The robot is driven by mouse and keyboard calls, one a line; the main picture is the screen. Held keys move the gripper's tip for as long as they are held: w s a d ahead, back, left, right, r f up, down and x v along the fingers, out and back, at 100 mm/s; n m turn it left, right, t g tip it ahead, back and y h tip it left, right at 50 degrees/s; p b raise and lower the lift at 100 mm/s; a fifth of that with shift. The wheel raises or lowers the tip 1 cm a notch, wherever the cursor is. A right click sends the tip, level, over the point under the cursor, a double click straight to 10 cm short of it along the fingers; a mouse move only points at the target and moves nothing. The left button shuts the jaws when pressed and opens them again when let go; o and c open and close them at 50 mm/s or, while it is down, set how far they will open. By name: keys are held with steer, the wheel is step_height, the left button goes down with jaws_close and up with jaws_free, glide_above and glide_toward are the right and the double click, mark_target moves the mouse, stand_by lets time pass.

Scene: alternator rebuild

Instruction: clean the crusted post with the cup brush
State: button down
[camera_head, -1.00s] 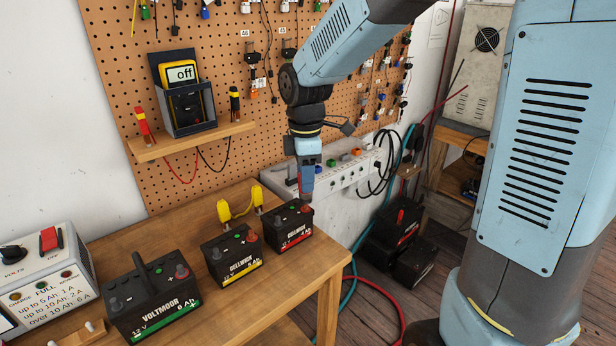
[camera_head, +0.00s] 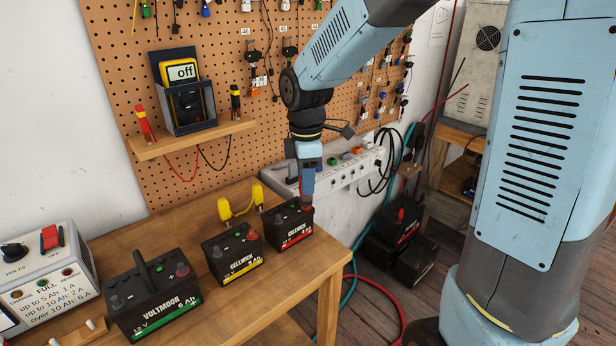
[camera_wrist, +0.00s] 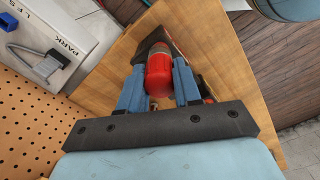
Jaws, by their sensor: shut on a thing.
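My gripper (camera_head: 307,172) is shut on the red cup brush (camera_wrist: 158,75), which points down between its two blue fingers in the wrist view. In the head view the brush sits over the right end of the red-striped Cellwick battery (camera_head: 290,229), at its top. The brush and fingers hide the post under it, so I cannot tell whether they touch or how much crust is on it. The yellow-striped Cellwick battery (camera_head: 232,256) stands to the left, and the green-striped Voltmoor battery (camera_head: 152,298) farther left.
A yellow jumper link (camera_head: 240,209) stands behind the batteries. A charger (camera_head: 45,270) is at the left. A shelf (camera_head: 190,140) holds a meter reading off (camera_head: 182,72). A grey power unit (camera_head: 350,165) is behind the bench (camera_head: 255,305). Dark batteries (camera_head: 395,240) are on the floor.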

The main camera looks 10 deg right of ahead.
steer(key=shift+f, duration=0.6)
stand_by(0.5)
steer(key=n, duration=0.5)
steer(key=shift+r, duration=0.1)
steer(key=m, duration=0.4)
steer(key=shift+m, duration=0.4)
steer(key=m, duration=0.5)
steer(key=n, duration=0.9)
steer(key=shift+n, duration=0.4)
